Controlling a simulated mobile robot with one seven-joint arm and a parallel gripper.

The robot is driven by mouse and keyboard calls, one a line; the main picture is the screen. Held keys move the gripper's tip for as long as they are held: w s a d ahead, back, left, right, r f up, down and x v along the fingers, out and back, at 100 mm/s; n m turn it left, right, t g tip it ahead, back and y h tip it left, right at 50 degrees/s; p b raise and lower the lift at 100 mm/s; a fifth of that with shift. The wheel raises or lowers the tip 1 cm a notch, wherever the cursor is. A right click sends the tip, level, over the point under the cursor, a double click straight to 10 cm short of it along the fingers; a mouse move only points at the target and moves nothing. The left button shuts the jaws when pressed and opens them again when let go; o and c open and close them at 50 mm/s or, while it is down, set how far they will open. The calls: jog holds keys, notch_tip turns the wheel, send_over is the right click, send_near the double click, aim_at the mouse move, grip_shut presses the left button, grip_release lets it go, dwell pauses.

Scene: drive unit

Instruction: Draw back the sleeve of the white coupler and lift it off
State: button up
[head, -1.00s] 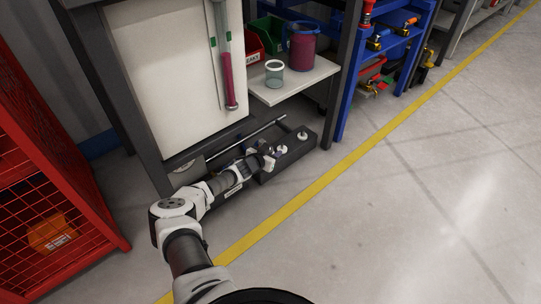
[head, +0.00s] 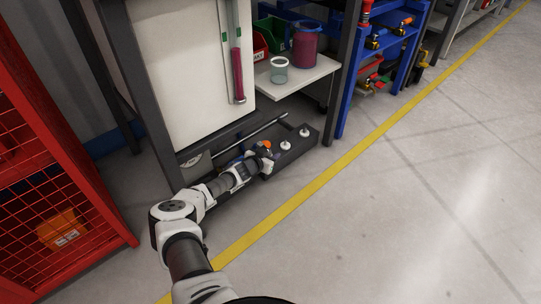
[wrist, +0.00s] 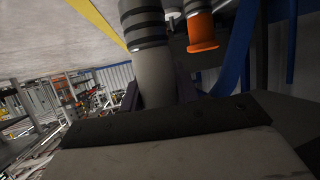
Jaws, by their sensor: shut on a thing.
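In the wrist view, a pale grey-white cylinder with black ribbed bands (wrist: 153,85), apparently the white coupler, stands between the dark fingers of my gripper (wrist: 158,92). The fingers are shut on it. Its far end runs out of the picture, so I cannot tell whether it is still seated. In the head view my gripper (head: 259,155) is at the left part of the dark low box (head: 297,155). The coupler it holds is not clear there. An orange coupler (wrist: 201,32) is beside the held one, apart from it; it also shows in the head view (head: 267,145).
Two white-topped fittings (head: 285,146) stand on the box to the right. A grey rod (head: 250,132) lies behind my arm. A shelf (head: 310,72) with a glass jar (head: 279,71) overhangs the back. A blue hose (wrist: 240,45) passes nearby. Floor in front is clear.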

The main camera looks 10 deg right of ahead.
jog(key=shift+r+p, duration=0.65)
jog(key=shift+r, duration=0.05)
dwell(0.5)
jog(key=shift+r+p, duration=2.15)
jog(key=shift+r, duration=0.2)
